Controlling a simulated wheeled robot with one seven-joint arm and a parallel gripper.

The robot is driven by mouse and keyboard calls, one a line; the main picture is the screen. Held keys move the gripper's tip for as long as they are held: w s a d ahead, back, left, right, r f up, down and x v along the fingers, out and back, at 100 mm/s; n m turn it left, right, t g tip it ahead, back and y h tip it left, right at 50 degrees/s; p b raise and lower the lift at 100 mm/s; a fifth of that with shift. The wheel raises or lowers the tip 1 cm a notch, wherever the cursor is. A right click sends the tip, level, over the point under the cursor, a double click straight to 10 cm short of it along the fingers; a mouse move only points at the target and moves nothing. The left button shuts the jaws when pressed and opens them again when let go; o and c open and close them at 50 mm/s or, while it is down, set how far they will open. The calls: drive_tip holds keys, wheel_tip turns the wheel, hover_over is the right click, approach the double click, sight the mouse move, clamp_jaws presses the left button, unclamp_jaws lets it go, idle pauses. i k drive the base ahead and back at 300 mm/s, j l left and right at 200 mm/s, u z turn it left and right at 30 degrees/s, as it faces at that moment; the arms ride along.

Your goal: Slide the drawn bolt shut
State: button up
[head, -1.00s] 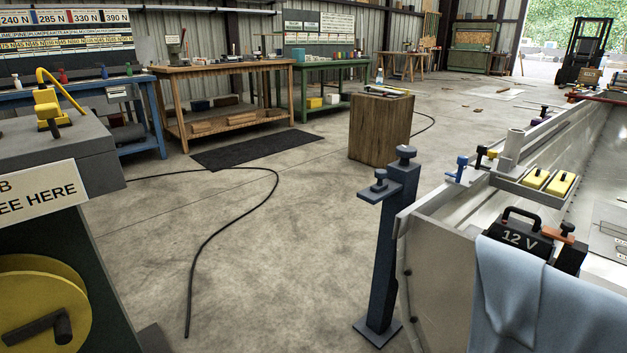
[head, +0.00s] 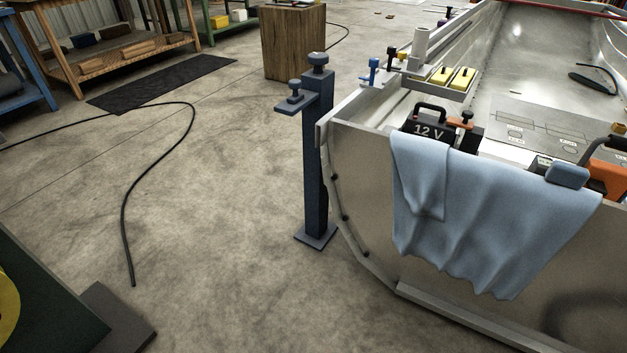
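I cannot pick out a drawn bolt with certainty in the head view. A blue T-shaped fitting (head: 374,70) and a dark fitting with a yellow part (head: 400,57) stand on the near left rim of the metal hull (head: 365,185). They are too small to tell whether either is a bolt. A light blue cloth (head: 480,215) hangs over the hull's near end and hides part of it. My gripper is not in view.
A dark blue post with knobs (head: 315,160) stands against the hull's left corner. A 12 V battery (head: 432,125), a tray with yellow blocks (head: 440,85) and an orange item (head: 606,178) are at the hull.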

sight(295, 84)
drive_tip(key=i+j+u, duration=0.15)
drive_tip(key=i+j, duration=0.25)
drive_tip(key=i+j+u, duration=0.15)
drive_tip(key=i+j, duration=0.15)
drive_tip(key=i, duration=0.25)
